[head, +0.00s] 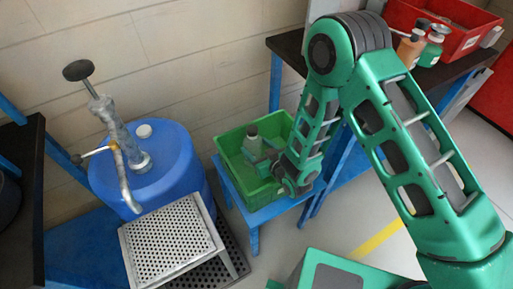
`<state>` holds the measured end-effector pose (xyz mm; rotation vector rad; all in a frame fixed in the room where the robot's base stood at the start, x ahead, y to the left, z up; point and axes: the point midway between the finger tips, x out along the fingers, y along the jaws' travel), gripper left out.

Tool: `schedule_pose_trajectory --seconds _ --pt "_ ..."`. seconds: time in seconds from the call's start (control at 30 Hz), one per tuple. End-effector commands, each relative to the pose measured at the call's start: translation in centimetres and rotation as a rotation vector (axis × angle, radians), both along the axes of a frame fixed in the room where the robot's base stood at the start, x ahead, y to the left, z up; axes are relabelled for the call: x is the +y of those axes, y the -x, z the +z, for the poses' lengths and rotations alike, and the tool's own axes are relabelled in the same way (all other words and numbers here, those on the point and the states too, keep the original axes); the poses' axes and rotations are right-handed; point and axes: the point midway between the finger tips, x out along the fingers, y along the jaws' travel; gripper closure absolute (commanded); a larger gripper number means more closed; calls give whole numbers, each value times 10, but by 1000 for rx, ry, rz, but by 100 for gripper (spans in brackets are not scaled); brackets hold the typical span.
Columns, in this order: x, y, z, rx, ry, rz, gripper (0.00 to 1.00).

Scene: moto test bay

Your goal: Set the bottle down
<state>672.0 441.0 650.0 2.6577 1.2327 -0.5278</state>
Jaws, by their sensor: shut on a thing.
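A small grey-green bottle (252,139) stands out within the outline of the green crate (234,172), in the middle of the head view. My gripper (262,158) is at the bottle's lower right and is shut on it. The bottle looks roughly upright. Its lower part and the fingertips are partly hidden and small, so I cannot tell whether its base touches the crate floor. The crate rests on a blue stool (254,218).
Left of the crate stands a blue drum (170,180) with a hand pump (122,135). A perforated metal step (172,242) is in front of it. At the upper right, a dark bench holds a red bin (462,42), an orange bottle (410,48) and a green bottle (432,50).

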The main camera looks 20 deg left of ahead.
Motion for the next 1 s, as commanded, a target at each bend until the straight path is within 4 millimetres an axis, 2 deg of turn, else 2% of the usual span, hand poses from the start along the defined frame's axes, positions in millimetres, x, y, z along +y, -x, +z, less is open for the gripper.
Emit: schedule_pose_trajectory --seconds 0.17,0.2,0.27,0.3,0.67,0.77,1.0 --pt "-1 0 -2 0 0 -1 60" --pt "-1 0 -3 0 0 -1 36" --pt "-1 0 -2 0 0 -1 22" --pt "-1 0 -2 0 0 -1 20" --pt "-2 1 1 0 0 -1 20" --pt "-11 7 5 1 0 -1 20" --pt "-45 33 23 3 0 -2 20"
